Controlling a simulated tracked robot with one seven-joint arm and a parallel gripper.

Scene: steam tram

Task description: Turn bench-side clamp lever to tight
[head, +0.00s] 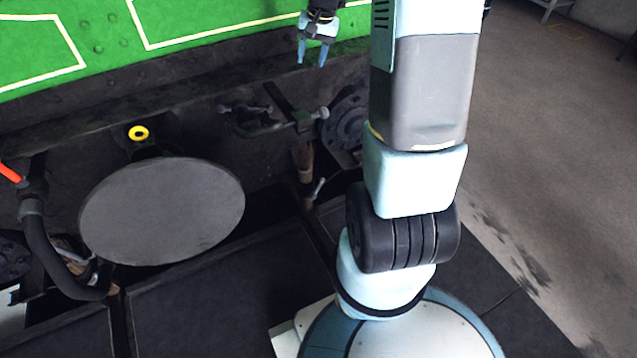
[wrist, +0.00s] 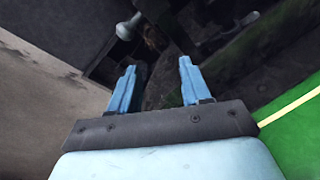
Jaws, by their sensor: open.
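My gripper (head: 312,63) is open and empty at the top middle of the head view, its two blue fingers pointing down. It is above and apart from a dark metal clamp-like fitting (head: 265,125) with a bar and light knobbed ends. Below that, a brown pipe carries a small pale lever (head: 318,189). I cannot tell for certain which is the clamp lever, or its setting. In the wrist view, my open gripper (wrist: 158,80) shows nothing between its fingers. A pale grey rounded knob (wrist: 130,28) lies beyond the left finger, and a smaller pale end (wrist: 250,18) shows beyond the right one.
A green panel (head: 60,45) with pale lines is above a dark beam. A large grey round buffer disc (head: 162,211) stands at left, with a yellow ring (head: 138,132) above it. A black hose (head: 50,255) and red handle (head: 9,172) are far left. Concrete floor (head: 545,150) lies clear at right.

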